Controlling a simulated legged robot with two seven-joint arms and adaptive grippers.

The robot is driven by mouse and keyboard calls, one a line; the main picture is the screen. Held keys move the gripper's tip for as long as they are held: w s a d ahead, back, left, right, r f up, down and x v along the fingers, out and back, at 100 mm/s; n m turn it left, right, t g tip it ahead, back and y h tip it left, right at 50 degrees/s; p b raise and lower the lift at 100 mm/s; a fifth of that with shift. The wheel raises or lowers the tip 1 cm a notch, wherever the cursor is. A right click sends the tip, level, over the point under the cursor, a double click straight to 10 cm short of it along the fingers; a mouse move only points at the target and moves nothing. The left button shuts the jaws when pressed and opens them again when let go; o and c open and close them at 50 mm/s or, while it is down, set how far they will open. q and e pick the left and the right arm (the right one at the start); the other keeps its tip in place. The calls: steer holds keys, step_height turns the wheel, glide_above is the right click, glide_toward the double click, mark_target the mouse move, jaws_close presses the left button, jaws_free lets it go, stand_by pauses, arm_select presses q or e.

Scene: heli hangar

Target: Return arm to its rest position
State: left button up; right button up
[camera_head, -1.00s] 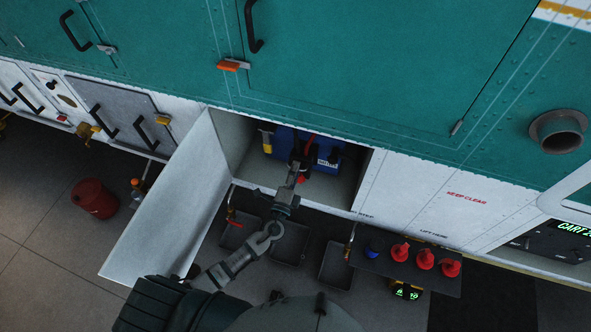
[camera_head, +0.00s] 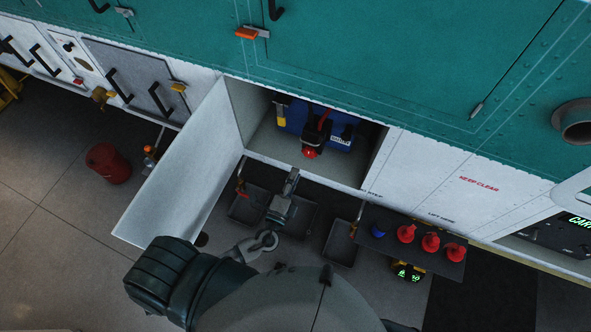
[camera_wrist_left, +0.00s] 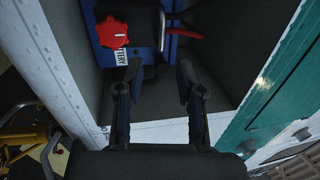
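My left arm (camera_head: 277,212) reaches up from the bottom of the head view. Its gripper (camera_head: 293,174) is at the front lip of an open compartment (camera_head: 265,150). In the left wrist view, the gripper (camera_wrist_left: 158,78) has its two dark fingers apart with nothing between them. Inside the compartment is a blue battery (camera_head: 292,117) with a black part and a red knob (camera_head: 310,153). The red knob also shows in the left wrist view (camera_wrist_left: 112,33), beyond and left of the fingers, apart from them. My right gripper is not in view.
The white compartment door (camera_head: 180,170) hangs open to the left of the arm. Dark trays (camera_head: 340,243) lie below the compartment. A shelf (camera_head: 376,242) with red and blue caps is at the right. A red canister (camera_head: 108,163) stands on the floor at left.

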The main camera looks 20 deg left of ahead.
arm_select(q)
steer(key=s+a+f+n+g+y, duration=0.1)
steer(key=s+a+f+n+g, duration=0.2)
steer(key=f, duration=0.8)
steer(key=s+a+f+n+g+y, duration=0.1)
steer(key=s+a+f+g, duration=0.2)
steer(key=f, duration=0.8)
steer(key=s+a+f+n+g, duration=0.25)
steer(key=f+g, duration=0.25)
steer(key=f, duration=0.7)
steer(key=s+f+n+g, duration=0.2)
steer(key=s+f, duration=0.4)
steer(key=s, duration=0.3)
steer(key=s+f+n+g+h, duration=0.1)
steer(key=s+f+n+g, duration=0.2)
steer(key=s+f, duration=0.3)
steer(key=s+f+n+g, duration=0.3)
steer(key=s+f+n, duration=0.1)
steer(key=s, duration=1)
steer(key=shift+s+d+f, duration=0.2)
steer(key=shift+d+f, duration=0.25)
steer(key=shift+f, duration=0.45)
steer(key=shift+n, duration=0.25)
